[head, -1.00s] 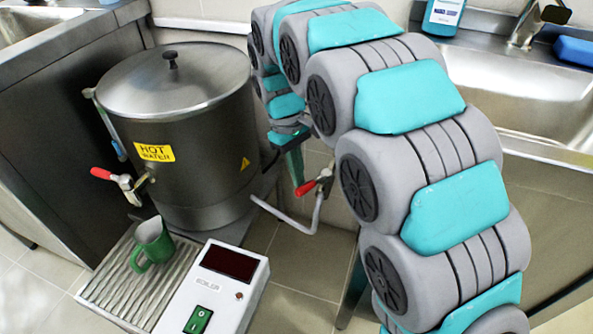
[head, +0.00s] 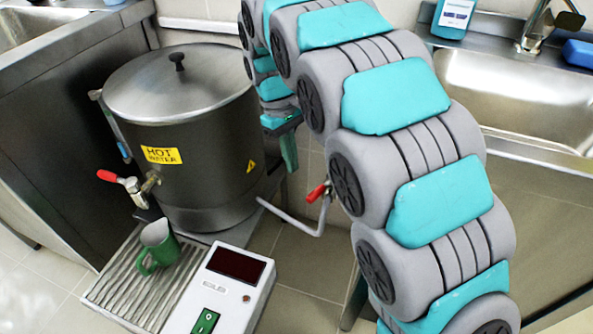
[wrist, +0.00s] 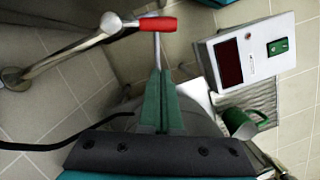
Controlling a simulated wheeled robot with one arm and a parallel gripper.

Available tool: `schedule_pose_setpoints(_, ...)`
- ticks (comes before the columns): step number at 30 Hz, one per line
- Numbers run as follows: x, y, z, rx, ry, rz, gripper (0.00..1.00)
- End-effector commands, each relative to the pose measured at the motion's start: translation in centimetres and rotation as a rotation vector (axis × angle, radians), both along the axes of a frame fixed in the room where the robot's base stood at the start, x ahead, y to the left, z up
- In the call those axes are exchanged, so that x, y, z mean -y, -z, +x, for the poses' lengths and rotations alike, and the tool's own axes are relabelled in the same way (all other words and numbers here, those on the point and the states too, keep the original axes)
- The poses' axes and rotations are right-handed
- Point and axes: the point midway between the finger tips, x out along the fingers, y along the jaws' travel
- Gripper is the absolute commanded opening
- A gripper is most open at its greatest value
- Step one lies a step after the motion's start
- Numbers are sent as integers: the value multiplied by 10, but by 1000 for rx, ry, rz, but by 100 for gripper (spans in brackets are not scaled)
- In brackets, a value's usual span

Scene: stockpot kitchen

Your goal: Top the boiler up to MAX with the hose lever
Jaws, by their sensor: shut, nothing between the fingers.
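The steel boiler (head: 190,190), lidded and labelled "HOT WATER", stands left of my arm in the head view. Its sight tube (head: 112,125) is on the left side, with some blue low down; the MAX mark cannot be read. The red hose lever (head: 317,193) sits on a pale pipe (head: 300,229) right of the boiler; the lever also shows in the wrist view (wrist: 158,24). My gripper (head: 290,168) is shut and empty, between boiler and lever. In the wrist view its green fingertips (wrist: 158,72) point toward the lever, apart from it.
The boiler's red-handled tap (head: 110,177) is above a drip tray (head: 125,285) holding a green mug (head: 160,247). A white control box (head: 235,283) with dark display and green switch stands beside it. A sink (head: 515,95) is at right.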

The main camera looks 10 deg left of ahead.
Motion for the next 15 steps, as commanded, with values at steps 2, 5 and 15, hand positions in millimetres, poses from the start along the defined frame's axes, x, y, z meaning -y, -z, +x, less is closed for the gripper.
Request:
schedule_pose_setpoints(2,-4,-13,3,5,0,4,0)
schedule_pose_setpoints(5,-7,-28,4,2,0,1,0)
schedule_pose_setpoints(15,-14,-65,7,2,0,1,0)
